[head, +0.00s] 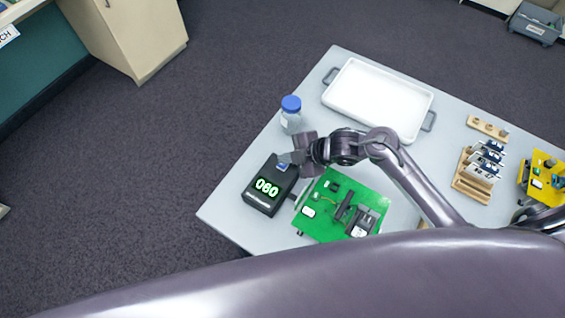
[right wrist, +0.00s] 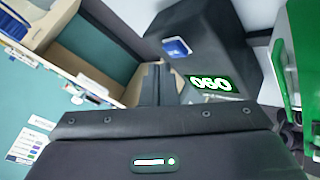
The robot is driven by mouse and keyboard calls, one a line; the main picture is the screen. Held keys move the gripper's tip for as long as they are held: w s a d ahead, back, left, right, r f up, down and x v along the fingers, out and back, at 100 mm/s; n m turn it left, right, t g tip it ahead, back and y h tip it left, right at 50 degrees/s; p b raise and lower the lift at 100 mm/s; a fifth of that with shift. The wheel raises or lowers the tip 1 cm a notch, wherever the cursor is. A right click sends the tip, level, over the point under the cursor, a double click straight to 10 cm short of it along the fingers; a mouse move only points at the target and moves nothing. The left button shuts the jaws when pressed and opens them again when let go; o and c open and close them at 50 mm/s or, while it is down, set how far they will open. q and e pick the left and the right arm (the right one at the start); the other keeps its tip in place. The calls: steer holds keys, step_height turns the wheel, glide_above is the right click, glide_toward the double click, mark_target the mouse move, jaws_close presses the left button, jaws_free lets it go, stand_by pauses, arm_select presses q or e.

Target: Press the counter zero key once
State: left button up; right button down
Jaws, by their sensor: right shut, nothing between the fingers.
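The counter (head: 257,196) is a black box at the table's left corner, with a green-lit display (head: 267,188) reading 060. Its blue key (head: 282,167) sits at the end farther from the display's front. In the right wrist view, the counter (right wrist: 215,40), its blue key (right wrist: 176,47) and its display (right wrist: 210,83) all show. My right gripper (head: 291,157) is shut and empty, right by the key end of the counter. In the right wrist view its fingertips (right wrist: 157,68) appear just beside the key; I cannot tell whether they touch the counter. My left gripper is not in view.
A green circuit board (head: 325,222) lies right of the counter on the grey table (head: 233,208). A blue-capped bottle (head: 291,119) stands close behind my right gripper. A white tray (head: 378,98), wooden rack (head: 468,188) and yellow board (head: 540,182) are farther right.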

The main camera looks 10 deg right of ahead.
mark_target(287, 165)
steer(key=shift+f, duration=0.45)
steer(key=shift+f+b, duration=0.35)
steer(key=shift+b, duration=0.15)
stand_by(0.4)
steer(key=shift+r, duration=0.15)
steer(key=shift+r+p, duration=0.65)
steer(key=shift+p, duration=0.1)
steer(key=shift+r, duration=0.1)
step_height(287, 165, up, 5)
steer(key=p, duration=0.4)
steer(key=shift+p, duration=0.35)
